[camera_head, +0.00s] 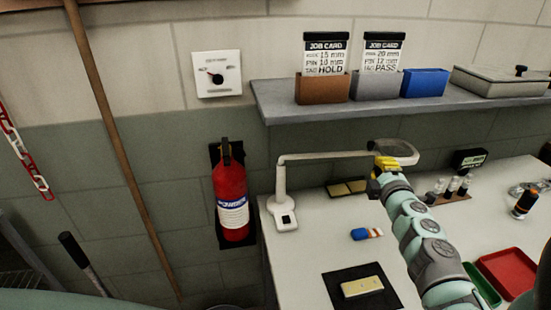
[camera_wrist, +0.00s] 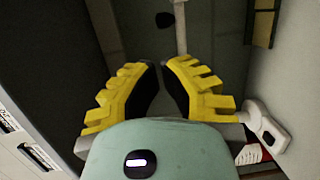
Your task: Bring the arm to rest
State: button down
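My gripper (camera_head: 385,165) is at the end of my mint-green and grey arm, raised over the back of the white bench (camera_head: 300,258). It is close to the oval head of the magnifier lamp (camera_head: 399,151) in the head view; I cannot tell whether they touch. In the wrist view my gripper's yellow, ribbed fingers (camera_wrist: 161,66) lean inward and their tips come nearly together. Nothing shows held between them. The lamp's white base (camera_wrist: 267,128) is to the right of the fingers in the wrist view.
A shelf (camera_head: 272,100) with job cards and bins overhangs the bench's back. A yellow block on a black mat (camera_head: 338,287), a blue item (camera_head: 360,234), a red tray (camera_head: 508,270) and small vials (camera_head: 452,187) lie around my arm. A fire extinguisher (camera_head: 230,195) hangs at left.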

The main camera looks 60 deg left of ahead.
jog(key=shift+v, duration=1.45)
